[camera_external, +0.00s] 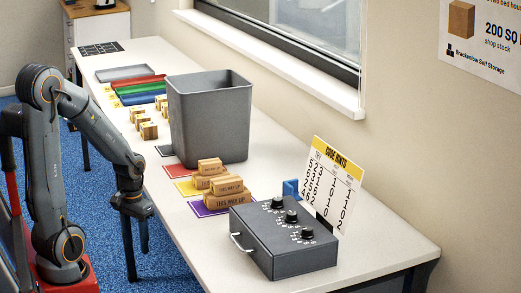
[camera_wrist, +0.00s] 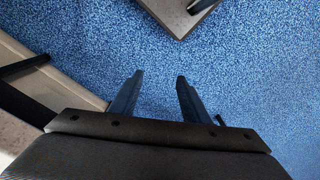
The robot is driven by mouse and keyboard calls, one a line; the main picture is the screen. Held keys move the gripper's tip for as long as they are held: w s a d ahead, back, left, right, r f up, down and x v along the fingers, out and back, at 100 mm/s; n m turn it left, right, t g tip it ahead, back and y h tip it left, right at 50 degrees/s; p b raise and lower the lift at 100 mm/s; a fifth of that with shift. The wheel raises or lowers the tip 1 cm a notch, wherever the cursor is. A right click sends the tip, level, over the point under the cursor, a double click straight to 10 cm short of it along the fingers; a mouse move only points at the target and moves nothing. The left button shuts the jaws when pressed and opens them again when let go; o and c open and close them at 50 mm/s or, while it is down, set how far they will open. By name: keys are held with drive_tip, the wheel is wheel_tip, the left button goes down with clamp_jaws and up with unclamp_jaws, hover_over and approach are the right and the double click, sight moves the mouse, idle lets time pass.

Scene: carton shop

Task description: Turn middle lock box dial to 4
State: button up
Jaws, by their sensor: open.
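The dark grey lock box (camera_external: 283,240) lies on the near right part of the long table, with a handle on its left side. Three black dials sit in a row on its top. The middle dial (camera_external: 291,216) is between the other two, and its setting is too small to read. My gripper (camera_external: 135,248) hangs beside the table's left edge, pointing down and well apart from the lock box. In the wrist view my gripper (camera_wrist: 157,78) is open and empty above the blue carpet. The lock box does not show in the wrist view.
A code hints card (camera_external: 335,183) stands behind the lock box, with a blue object (camera_external: 291,188) beside it. A grey bin (camera_external: 208,120), several small cartons (camera_external: 222,190), coloured mats (camera_external: 205,208) and trays (camera_external: 140,84) occupy the table (camera_external: 385,245). The table's near right end is clear.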

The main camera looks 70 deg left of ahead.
drive_tip(key=d+r+m+t+p, duration=0.15)
drive_tip(key=d+r+p, duration=0.35)
drive_tip(key=r+p, duration=0.6)
drive_tip(key=d+r+m+p, duration=0.3)
drive_tip(key=d+r+p, duration=0.3)
drive_tip(key=r+p, duration=0.5)
drive_tip(key=d+r+m+t+p, duration=0.1)
drive_tip(key=d+r+m+p, duration=0.3)
drive_tip(key=r+p, duration=0.7)
drive_tip(key=m+g+b, duration=0.3)
drive_tip(key=m+b, duration=0.5)
drive_tip(key=m, duration=1.7)
approach(292, 213)
drive_tip(key=shift+s+a+f+n+t, duration=0.3)
drive_tip(key=shift+s+a, duration=0.2)
drive_tip(key=shift+a, duration=0.1)
drive_tip(key=shift+w+d, duration=0.25)
drive_tip(key=shift+d, duration=0.05)
drive_tip(key=shift+d+f+m, duration=0.1)
drive_tip(key=shift+f+m, duration=0.05)
drive_tip(key=shift+m, duration=0.4)
drive_tip(key=shift+f+p, duration=1.1)
drive_tip(key=shift+f, duration=2.6)
drive_tip(key=c, duration=1)
